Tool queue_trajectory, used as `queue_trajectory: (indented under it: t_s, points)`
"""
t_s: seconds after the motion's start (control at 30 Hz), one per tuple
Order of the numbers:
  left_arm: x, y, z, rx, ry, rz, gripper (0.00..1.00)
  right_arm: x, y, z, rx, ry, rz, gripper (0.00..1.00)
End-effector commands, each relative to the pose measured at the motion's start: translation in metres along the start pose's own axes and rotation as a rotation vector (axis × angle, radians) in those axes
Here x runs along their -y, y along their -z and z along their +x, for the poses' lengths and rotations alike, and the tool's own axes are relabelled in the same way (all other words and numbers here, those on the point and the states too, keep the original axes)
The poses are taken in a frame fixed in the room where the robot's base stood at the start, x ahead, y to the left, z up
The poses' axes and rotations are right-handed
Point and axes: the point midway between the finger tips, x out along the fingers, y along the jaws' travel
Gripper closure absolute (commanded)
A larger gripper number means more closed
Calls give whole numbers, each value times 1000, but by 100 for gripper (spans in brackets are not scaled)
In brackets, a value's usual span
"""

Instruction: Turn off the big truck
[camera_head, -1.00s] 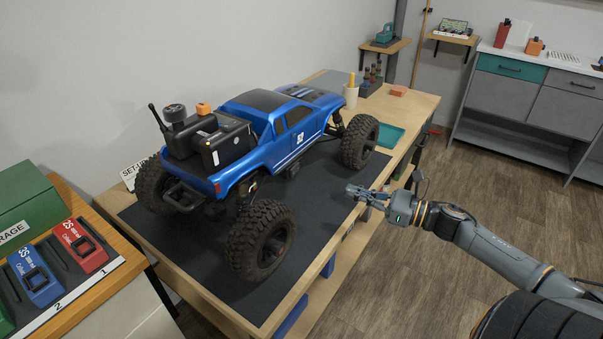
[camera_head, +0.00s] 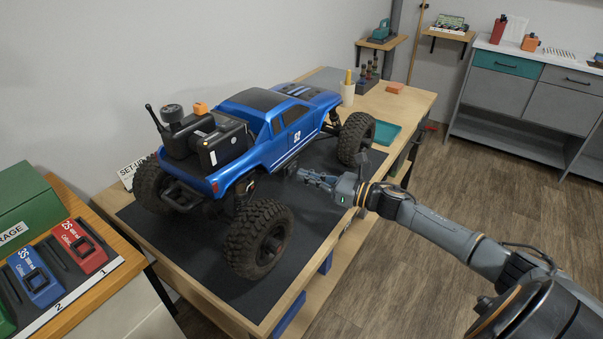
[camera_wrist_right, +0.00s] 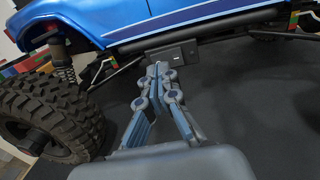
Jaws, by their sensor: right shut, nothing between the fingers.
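The big blue truck (camera_head: 285,133) stands on a black mat (camera_head: 325,205) on the workbench, its rear with a black box and a small orange piece facing near left. My right gripper (camera_head: 303,176) is shut and empty beside the truck's near side, between its two near wheels. In the right wrist view the gripper (camera_wrist_right: 157,68) points at a small black switch box (camera_wrist_right: 172,55) with a light mark, low under the blue body (camera_wrist_right: 190,20). The fingertips are at or just in front of the box; I cannot tell whether they touch. My left gripper is not in view.
A large rear wheel (camera_head: 260,238) stands near my right gripper, and a front wheel (camera_head: 356,138) is farther off. A teal tray (camera_head: 385,134) lies beyond. Red and blue battery packs (camera_head: 80,247) sit on a left side table. The floor at right is free.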

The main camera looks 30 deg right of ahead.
Motion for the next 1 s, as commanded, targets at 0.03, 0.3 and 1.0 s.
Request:
queue_trajectory:
  t_s: [0.03,0.3,1.0]
  points:
    - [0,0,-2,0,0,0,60,1,-2,6,2,1,1,100]
    - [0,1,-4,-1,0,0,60,0,0,18,0,1,1,100]
    - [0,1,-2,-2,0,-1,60,-6,2,30,-2,15,2,100]
